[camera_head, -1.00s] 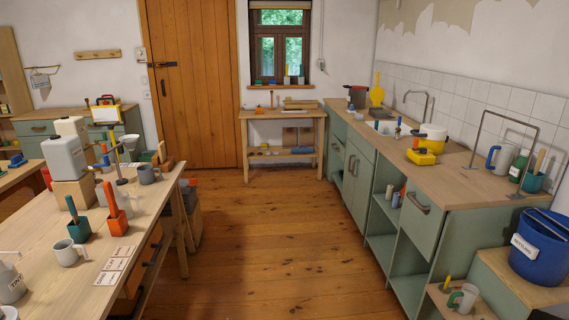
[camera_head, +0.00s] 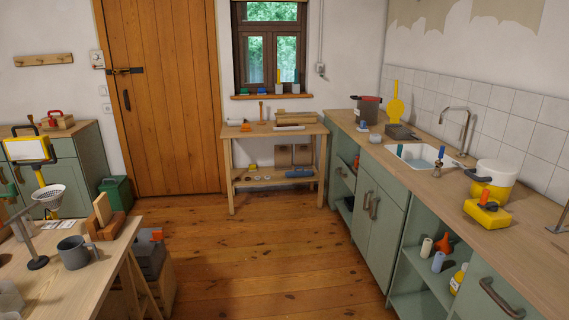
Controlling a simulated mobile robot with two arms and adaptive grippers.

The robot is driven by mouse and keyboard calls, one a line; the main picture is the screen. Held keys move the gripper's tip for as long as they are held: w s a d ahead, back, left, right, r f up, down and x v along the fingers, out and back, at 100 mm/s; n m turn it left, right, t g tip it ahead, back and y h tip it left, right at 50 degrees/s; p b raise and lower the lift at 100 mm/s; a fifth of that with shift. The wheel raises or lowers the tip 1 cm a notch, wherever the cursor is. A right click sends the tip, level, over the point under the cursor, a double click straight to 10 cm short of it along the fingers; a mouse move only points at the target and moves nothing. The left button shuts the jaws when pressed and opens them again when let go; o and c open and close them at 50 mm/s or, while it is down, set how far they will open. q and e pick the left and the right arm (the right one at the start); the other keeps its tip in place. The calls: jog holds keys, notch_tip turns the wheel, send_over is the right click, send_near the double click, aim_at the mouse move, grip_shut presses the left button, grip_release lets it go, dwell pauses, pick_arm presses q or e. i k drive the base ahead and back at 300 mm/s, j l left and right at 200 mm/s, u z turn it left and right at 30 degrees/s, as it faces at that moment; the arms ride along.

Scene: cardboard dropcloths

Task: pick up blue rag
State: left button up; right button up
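Neither of my grippers is in view. A small blue item (camera_head: 299,172) lies on the lower shelf of the wooden side table (camera_head: 232,136) under the window; it may be a rag, but it is too small to tell. No other thing that I can make out looks clearly like a blue rag.
A green cabinet counter (camera_head: 516,237) with a sink (camera_head: 432,158) runs along the right. A wooden workbench (camera_head: 97,272) with a grey mug (camera_head: 73,252) stands at the left front. A green bin (camera_head: 117,194) stands by the door. The wooden floor (camera_head: 250,255) between is clear.

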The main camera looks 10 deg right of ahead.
aim_at(363, 128)
jog(key=i+z, duration=0.1)
jog(key=i, duration=0.4)
jog(key=i+j+z, duration=0.1)
jog(key=i, duration=0.4)
jog(key=i+j+z, duration=0.1)
jog(key=i, duration=0.4)
jog(key=i+j+z, duration=0.1)
jog(key=i, duration=0.35)
jog(key=i+j+z, duration=0.2)
jog(key=i+z, duration=0.3)
jog(key=i+j+z, duration=0.3)
jog(key=z, duration=0.15)
jog(key=i+j+z, duration=0.3)
jog(key=j+z, duration=0.2)
jog(key=i+j+z, duration=0.2)
jog(key=j+z, duration=0.35)
jog(key=j, duration=0.15)
jog(key=i+j+z, duration=0.1)
jog(key=j, duration=0.2)
